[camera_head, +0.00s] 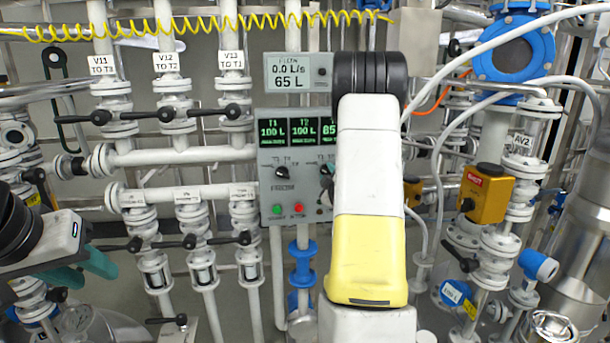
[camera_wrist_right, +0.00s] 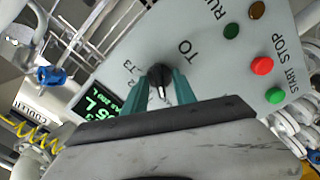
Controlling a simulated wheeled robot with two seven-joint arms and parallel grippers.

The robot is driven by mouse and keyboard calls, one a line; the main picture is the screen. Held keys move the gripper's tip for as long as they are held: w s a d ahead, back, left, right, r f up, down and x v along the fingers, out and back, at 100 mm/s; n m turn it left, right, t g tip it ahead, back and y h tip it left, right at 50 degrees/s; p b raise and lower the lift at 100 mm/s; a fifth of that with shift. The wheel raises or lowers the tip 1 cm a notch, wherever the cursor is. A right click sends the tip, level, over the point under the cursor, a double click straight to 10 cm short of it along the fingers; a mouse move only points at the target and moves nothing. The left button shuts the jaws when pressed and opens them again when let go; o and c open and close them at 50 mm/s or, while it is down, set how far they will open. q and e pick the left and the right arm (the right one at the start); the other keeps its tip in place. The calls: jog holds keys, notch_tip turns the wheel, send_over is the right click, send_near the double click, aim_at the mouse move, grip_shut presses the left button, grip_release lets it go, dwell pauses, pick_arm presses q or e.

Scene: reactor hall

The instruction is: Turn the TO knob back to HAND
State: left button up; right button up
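The grey control panel (camera_head: 270,190) stands behind my right arm in the head view. The black TO knob (camera_wrist_right: 160,74) shows in the right wrist view, near the printed letters TO and T3. Its white pointer mark faces the lower edge of that view. The teal fingers of my right gripper (camera_wrist_right: 161,82) lie on either side of the knob. I cannot tell whether they press on it. I cannot read a HAND label. My left gripper (camera_head: 84,270) is at the far left of the head view, its teal fingers apart and empty, away from the panel.
Another black knob (camera_head: 282,172) sits left on the panel, above a green button (camera_head: 277,209) and a red button (camera_head: 298,208). Green displays (camera_head: 300,129) are above. Pipes and valves (camera_head: 190,190) crowd the left; a yellow actuator box (camera_head: 486,193) is right.

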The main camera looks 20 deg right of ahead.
jog(key=v, duration=0.7)
jog(key=shift+s+a, duration=0.15)
jog(key=shift+s, duration=0.25)
jog(key=s+a+r+m+g+y, duration=0.2)
jog(key=s+a+r+m+g, duration=0.15)
jog(key=a, duration=0.35)
jog(key=s+a+r+m+g+y, duration=0.1)
jog(key=s+a+r+m+g, duration=0.2)
jog(key=s+a, duration=0.35)
jog(key=s+a+m+g+y, duration=0.1)
jog(key=s+a+g, duration=0.1)
jog(key=s+a, duration=0.4)
jog(key=s+a+m+g+y, duration=0.1)
jog(key=s+a, duration=0.5)
jog(key=s, duration=0.6)
jog(key=shift+r+g+y, duration=0.2)
jog(key=shift+g+y, duration=0.4)
jog(key=shift+g, duration=0.35)
jog(key=shift+a, duration=0.1)
